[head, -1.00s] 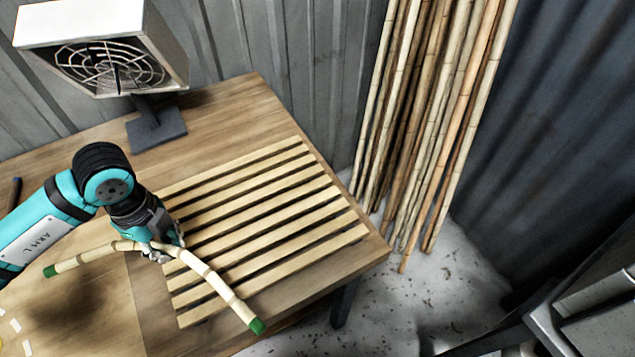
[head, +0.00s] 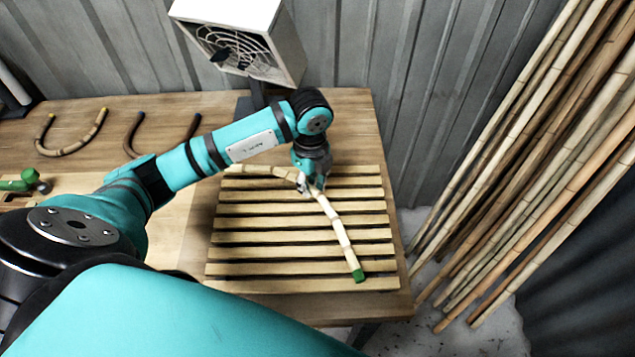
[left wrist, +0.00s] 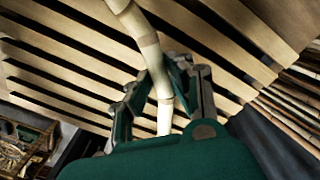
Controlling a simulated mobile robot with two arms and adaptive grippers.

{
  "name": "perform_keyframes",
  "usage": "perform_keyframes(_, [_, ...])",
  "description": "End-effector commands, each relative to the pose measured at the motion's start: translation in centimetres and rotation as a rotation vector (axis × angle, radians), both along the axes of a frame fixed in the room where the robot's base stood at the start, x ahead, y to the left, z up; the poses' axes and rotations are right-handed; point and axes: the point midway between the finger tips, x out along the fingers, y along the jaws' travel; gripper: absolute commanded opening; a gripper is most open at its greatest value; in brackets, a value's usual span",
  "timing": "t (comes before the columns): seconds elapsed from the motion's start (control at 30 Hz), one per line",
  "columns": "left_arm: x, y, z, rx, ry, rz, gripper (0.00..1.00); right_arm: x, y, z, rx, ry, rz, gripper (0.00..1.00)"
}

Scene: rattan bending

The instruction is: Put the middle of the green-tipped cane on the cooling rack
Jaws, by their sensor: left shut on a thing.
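The green-tipped cane (head: 337,229) is a pale, jointed, curved stick. One green tip shows at its near end; its other end reaches left behind my arm and that tip is hidden. My left gripper (head: 311,188) is shut on the cane near its middle, over the cooling rack. The cooling rack (head: 300,285) is a set of pale wooden slats on the table's right part. In the left wrist view the cane (left wrist: 150,55) runs between the fingers (left wrist: 160,95), with the slats (left wrist: 60,55) behind it. I cannot tell whether the cane touches the slats. My right gripper is not in view.
A box fan (head: 240,40) stands behind the rack. A yellow-tipped bent cane (head: 72,148) and a dark bent piece (head: 133,130) lie at the back left. Tall canes (head: 545,150) lean on the wall at the right. The rack's front slats are mostly bare.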

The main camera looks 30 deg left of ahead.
Motion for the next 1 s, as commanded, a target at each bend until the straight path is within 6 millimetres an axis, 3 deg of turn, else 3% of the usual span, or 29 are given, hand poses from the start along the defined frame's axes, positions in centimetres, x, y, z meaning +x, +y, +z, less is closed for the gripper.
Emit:
perform_keyframes(0.2, [2.0,-0.4,-0.3,0.0,0.001,0.0,0.0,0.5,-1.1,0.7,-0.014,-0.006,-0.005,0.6])
perform_keyframes(0.5, [1.9,-0.4,-3.6,0.0,0.002,0.0,0.0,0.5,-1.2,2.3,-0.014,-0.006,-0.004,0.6])
perform_keyframes(0.9, [2.0,-0.4,-4.3,0.0,0.0,0.0,0.0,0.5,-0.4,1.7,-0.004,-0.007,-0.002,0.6])
perform_keyframes(0.93, [2.0,-0.4,-4.2,0.0,0.0,0.0,0.21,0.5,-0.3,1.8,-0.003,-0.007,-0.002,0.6])
perform_keyframes(1.0, [2.0,-0.4,-4.2,0.0,0.0,0.0,0.3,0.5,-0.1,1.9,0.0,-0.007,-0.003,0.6])
